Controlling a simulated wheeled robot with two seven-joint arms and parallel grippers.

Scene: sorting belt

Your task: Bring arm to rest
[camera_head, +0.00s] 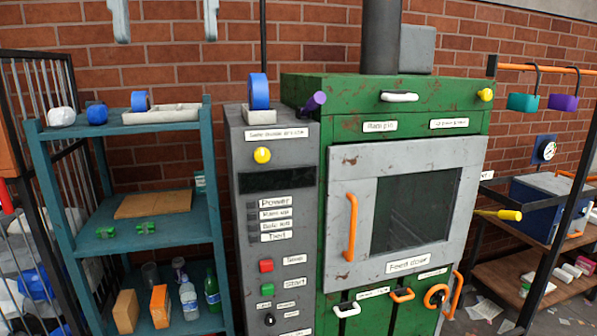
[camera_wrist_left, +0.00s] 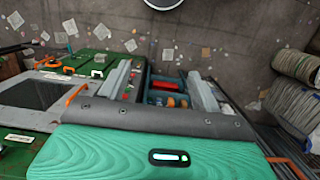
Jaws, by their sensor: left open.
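My left gripper (camera_head: 164,22) hangs into the top left of the head view. Its two grey fingers are spread wide apart, with bare brick wall between them. It is high above the blue shelf rack (camera_head: 150,115), apart from everything. In the left wrist view, my left gripper (camera_wrist_left: 160,82) shows both grey fingers apart with nothing held between them. The rack with small coloured items shows beyond and between the fingers. The rest of the left arm is outside the head view. My right gripper is in neither view.
A green machine (camera_head: 300,92) with a grey feed door (camera_head: 340,220) stands in the middle, beside a grey control panel (camera_head: 275,205). Blue tape (camera_head: 259,90) stands on the panel. A rail (camera_head: 545,68) with hanging coloured blocks is at right. Open space lies around the gripper.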

